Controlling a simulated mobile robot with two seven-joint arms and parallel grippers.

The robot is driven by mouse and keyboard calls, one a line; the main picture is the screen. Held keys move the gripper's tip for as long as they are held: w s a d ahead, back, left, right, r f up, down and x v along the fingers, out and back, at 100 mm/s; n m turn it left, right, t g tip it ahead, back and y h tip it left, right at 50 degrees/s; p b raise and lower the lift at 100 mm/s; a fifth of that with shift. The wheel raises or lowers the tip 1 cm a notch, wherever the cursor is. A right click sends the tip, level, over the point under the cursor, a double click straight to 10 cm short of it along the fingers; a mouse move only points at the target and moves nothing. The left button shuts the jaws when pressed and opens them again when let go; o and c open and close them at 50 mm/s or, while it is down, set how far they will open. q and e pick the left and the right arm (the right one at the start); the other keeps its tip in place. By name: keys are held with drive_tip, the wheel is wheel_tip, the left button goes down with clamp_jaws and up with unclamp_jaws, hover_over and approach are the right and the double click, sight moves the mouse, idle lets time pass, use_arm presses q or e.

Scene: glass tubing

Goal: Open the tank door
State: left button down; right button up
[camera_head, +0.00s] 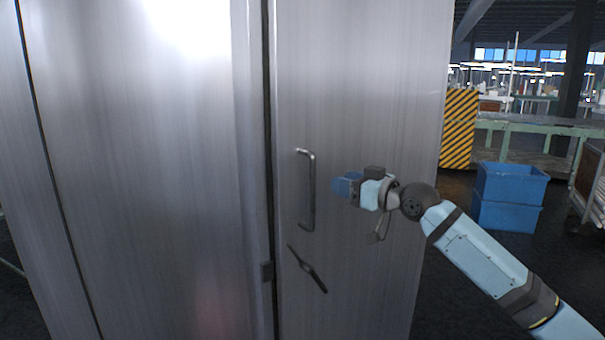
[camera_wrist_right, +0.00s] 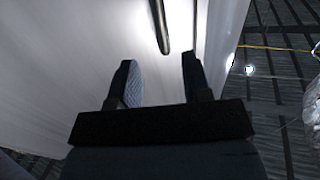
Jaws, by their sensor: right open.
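The tank is a tall brushed-metal cabinet, and its door (camera_head: 365,90) is flat against the front, looking closed. A vertical metal bar handle (camera_head: 311,190) is fixed on the door, with a dark slanted latch lever (camera_head: 307,269) below it. My right gripper (camera_head: 341,185) is just right of the bar handle, apart from it, its fingers pointing left. In the right wrist view the open fingers (camera_wrist_right: 160,82) have nothing between them, and the end of a dark bar, likely the handle (camera_wrist_right: 160,30), lies beyond the fingertips. My left gripper is not in view.
A second metal panel (camera_head: 145,150) fills the left side. Blue bins (camera_head: 508,195), a yellow-and-black striped barrier (camera_head: 459,128) and a green workbench (camera_head: 540,128) stand to the right behind my arm. Dark floor is open beside the bins.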

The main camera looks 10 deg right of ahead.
sight(315, 175)
drive_tip(key=p+x, duration=0.1)
drive_tip(key=x, duration=1)
drive_tip(key=shift+w+a, duration=0.15)
drive_tip(key=shift+a, duration=0.1)
clamp_jaws()
